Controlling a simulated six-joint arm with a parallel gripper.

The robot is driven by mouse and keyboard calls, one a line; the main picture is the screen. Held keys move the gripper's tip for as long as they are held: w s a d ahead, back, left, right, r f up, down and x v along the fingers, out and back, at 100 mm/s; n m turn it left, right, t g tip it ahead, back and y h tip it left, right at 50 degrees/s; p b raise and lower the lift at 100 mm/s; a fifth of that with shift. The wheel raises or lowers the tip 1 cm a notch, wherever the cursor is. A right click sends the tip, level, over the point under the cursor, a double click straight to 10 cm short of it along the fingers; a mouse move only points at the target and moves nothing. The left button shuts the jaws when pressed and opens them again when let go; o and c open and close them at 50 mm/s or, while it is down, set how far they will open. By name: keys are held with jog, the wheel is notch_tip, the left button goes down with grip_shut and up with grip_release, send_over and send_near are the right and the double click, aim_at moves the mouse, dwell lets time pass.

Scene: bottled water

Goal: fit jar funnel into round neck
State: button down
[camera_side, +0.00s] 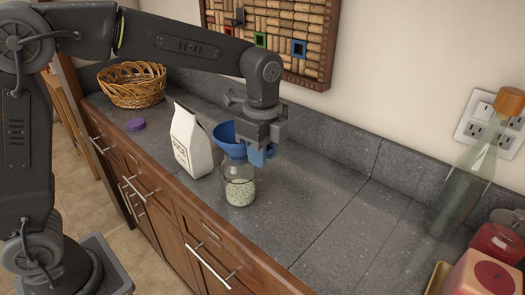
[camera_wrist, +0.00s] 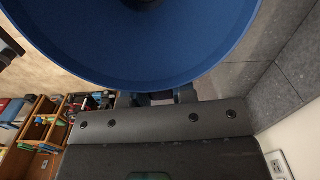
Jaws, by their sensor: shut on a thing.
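A blue funnel (camera_side: 228,141) is held wide end up over the clear glass jar (camera_side: 239,188), which stands upright on the grey counter and is partly filled with pale green pieces. My gripper (camera_side: 260,148) is shut on the funnel at its right side, where a blue part shows by the fingers. The funnel's lower end is at about the height of the jar's neck; I cannot tell whether it is inside. In the wrist view the funnel's wide bowl (camera_wrist: 150,40) fills the top, above my gripper (camera_wrist: 158,97), and hides the jar.
A white paper bag (camera_side: 191,142) stands close to the left of the jar. A purple lid (camera_side: 135,125) and a wicker basket (camera_side: 132,84) are farther back. A corked bottle (camera_side: 470,170) stands at the right. The counter between jar and bottle is clear.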

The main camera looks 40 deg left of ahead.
jog(key=shift+f, duration=0.15)
jog(key=c, duration=0.9)
grip_release()
jog(key=shift+c, duration=0.2)
notch_tip(320, 180, up, 12)
jog(key=shift+r, duration=0.2)
